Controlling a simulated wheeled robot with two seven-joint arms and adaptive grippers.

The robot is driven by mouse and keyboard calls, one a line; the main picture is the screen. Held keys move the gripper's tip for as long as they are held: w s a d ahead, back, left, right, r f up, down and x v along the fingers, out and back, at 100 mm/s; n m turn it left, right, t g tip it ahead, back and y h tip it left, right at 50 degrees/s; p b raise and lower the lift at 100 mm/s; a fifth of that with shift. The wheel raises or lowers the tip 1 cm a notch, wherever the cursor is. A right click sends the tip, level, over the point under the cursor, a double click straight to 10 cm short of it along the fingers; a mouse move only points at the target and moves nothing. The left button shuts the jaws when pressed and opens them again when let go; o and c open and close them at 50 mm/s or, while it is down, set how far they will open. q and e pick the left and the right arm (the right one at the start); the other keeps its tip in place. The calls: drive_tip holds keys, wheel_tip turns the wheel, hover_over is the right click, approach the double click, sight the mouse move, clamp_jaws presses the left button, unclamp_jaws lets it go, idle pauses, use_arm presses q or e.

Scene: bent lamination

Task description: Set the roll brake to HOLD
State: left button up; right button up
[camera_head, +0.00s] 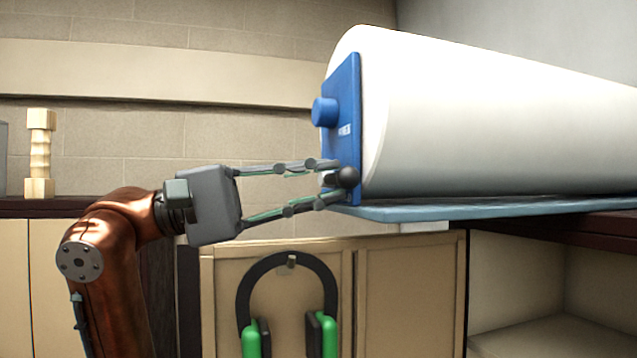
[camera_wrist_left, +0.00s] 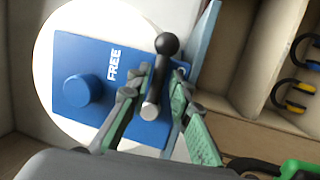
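The roll brake is a blue plate (camera_head: 348,120) on the end of a large white roll (camera_head: 480,115). It carries a round blue knob (camera_head: 324,112) and a lever with a black ball end (camera_head: 347,177). In the left wrist view the lever (camera_wrist_left: 158,85) stands out from the plate, and white lettering reading FREE (camera_wrist_left: 114,65) shows beside it. HOLD lettering is not visible. My left gripper (camera_head: 335,180) reaches in from the left, its fingers on either side of the lever. The fingers look apart, with a gap at the lever; contact is unclear. My right gripper is not in view.
The roll lies above a light-blue board (camera_head: 450,209) on a dark-edged counter. Green-cupped ear defenders (camera_head: 288,300) hang on the cabinet below. A pale wooden turned post (camera_head: 40,155) stands on the left counter. Yellow-and-black ear defenders (camera_wrist_left: 300,95) show in the left wrist view.

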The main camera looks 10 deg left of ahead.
use_arm(q)
drive_tip(key=shift+a, duration=0.3)
drive_tip(key=v, duration=1.1)
drive_tip(key=shift+a, duration=0.2)
drive_tip(key=shift+s, duration=0.1)
